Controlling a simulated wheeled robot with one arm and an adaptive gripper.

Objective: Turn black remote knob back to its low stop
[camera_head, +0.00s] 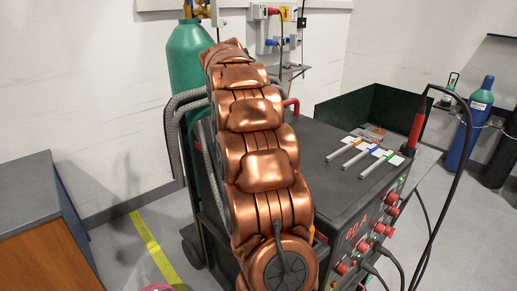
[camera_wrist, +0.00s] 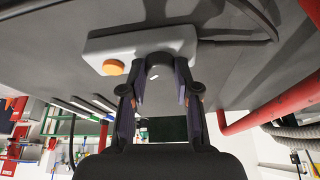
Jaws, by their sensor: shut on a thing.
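The remote is a light grey box (camera_wrist: 100,46) at the top of the wrist view, with a round orange button (camera_wrist: 113,67) on it and a cable running off to the right. The dark knob (camera_wrist: 158,84) with a small white mark is on the box, right of the button. My gripper (camera_wrist: 160,70) has its two fingers on either side of the knob and is shut on it. The fingers partly cover the knob's sides. In the head view, my copper arm hides the remote, the knob and my gripper.
A dark machine (camera_head: 330,165) has a red "60 A" display (camera_head: 356,228) and several red knobs on its front. Three slim bars (camera_head: 362,156) lie on top. A green cylinder (camera_head: 187,65) stands behind my arm. A red pipe (camera_wrist: 268,112) runs right of my gripper.

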